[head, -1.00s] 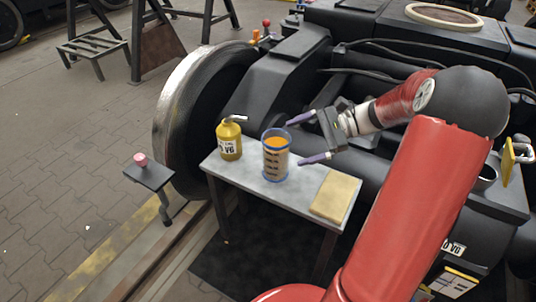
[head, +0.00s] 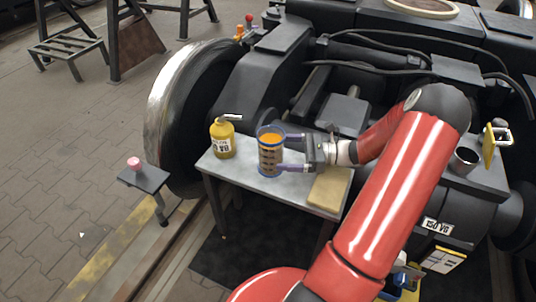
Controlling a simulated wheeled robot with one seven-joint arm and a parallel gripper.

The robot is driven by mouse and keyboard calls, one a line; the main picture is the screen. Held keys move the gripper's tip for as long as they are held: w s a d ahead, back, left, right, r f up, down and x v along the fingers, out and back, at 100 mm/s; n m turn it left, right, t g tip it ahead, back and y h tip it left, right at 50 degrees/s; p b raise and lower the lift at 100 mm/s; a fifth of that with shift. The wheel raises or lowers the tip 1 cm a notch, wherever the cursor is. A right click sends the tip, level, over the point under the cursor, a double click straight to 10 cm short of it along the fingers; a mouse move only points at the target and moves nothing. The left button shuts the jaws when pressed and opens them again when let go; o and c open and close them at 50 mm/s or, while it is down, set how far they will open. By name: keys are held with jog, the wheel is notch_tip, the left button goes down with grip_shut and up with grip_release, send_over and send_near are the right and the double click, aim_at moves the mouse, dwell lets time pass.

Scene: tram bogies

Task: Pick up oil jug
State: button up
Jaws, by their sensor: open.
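The oil jug (head: 268,157) is a clear, marked vessel with a blue rim and orange-brown liquid. It stands upright on a small grey table (head: 240,175). My gripper (head: 283,153) is open, its two purple fingers pointing left at the jug from its right side. The upper fingertip is by the jug's far right side, and the lower fingertip overlaps its near right edge in the picture. I cannot tell whether either finger touches the jug.
A yellow oil can (head: 222,140) with a spout stands left of the jug on the table. A tan cloth or pad (head: 329,190) lies at the table's right end. A large wheel (head: 171,110) and dark bogie frame rise behind. A pink-topped item (head: 134,163) sits on a stand at left.

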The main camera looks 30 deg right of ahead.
aim_at(268, 150)
jog(key=x, duration=0.5)
jog(key=shift+w, duration=0.25)
jog(key=shift+c, duration=0.2)
jog(key=c, duration=1.1)
jog(key=shift+r, duration=0.15)
